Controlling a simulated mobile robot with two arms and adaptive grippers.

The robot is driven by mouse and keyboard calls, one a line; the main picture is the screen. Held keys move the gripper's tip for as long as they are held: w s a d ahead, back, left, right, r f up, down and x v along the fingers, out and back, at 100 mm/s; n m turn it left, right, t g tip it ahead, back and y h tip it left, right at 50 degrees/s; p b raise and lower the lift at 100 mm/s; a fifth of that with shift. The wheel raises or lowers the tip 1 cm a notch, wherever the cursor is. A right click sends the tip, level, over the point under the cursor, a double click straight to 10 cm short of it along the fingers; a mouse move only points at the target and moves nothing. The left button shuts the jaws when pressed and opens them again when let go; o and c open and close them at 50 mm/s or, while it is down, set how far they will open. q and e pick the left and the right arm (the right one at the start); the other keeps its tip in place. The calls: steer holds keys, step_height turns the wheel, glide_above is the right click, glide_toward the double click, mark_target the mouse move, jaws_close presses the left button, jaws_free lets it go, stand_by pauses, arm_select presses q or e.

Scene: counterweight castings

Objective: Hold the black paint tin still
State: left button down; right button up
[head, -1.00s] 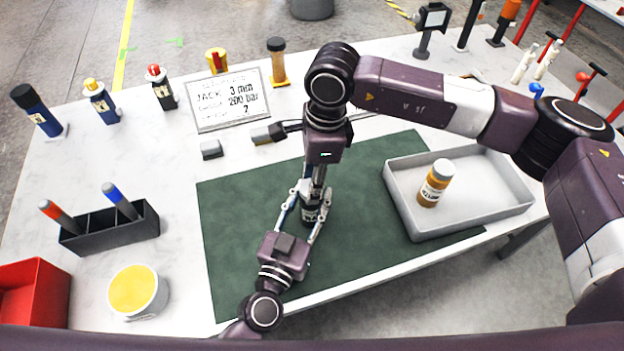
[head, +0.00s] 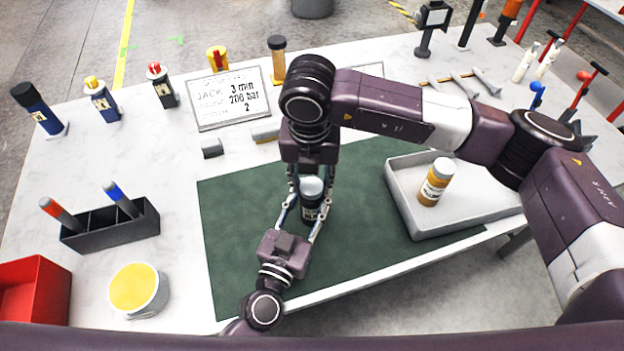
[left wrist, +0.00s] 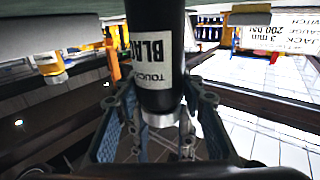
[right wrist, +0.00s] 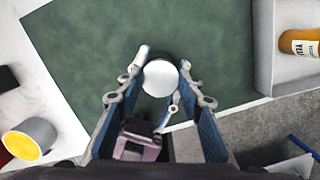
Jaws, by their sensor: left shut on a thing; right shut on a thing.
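The black paint tin (head: 311,212) stands upright on the green mat (head: 235,235), with a white label and a pale round cap. Its label, partly reading "BLA", shows upside down in the left wrist view (left wrist: 150,60). My left gripper (head: 304,216) comes from the near edge and is shut on the tin's body, a finger on each side. My right gripper (head: 311,178) reaches down from the far side and is shut on the tin near its cap. In the right wrist view, the pale cap (right wrist: 161,78) lies between the fingertips.
A sign (head: 230,98), several bottles and small grey blocks line the back. A black pen holder (head: 110,230), yellow-topped tub (head: 138,290) and red bin (head: 35,290) are at left.

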steer(key=m, duration=0.6)
steer(key=shift+a+h, duration=0.1)
steer(key=shift+h, duration=0.2)
steer(key=m, duration=0.3)
steer(key=shift+w+m+g, duration=0.1)
steer(key=shift+m+g, duration=0.2)
steer(key=m, duration=0.4)
steer(key=shift+h, duration=0.3)
steer(key=m, duration=0.4)
steer(key=shift+w+m+g, duration=0.1)
steer(key=shift+m+g, duration=0.2)
steer(key=shift+g, duration=0.1)
steer(key=o, duration=0.8)
steer(key=shift+c, duration=0.2)
steer(key=shift+r, duration=2.2)
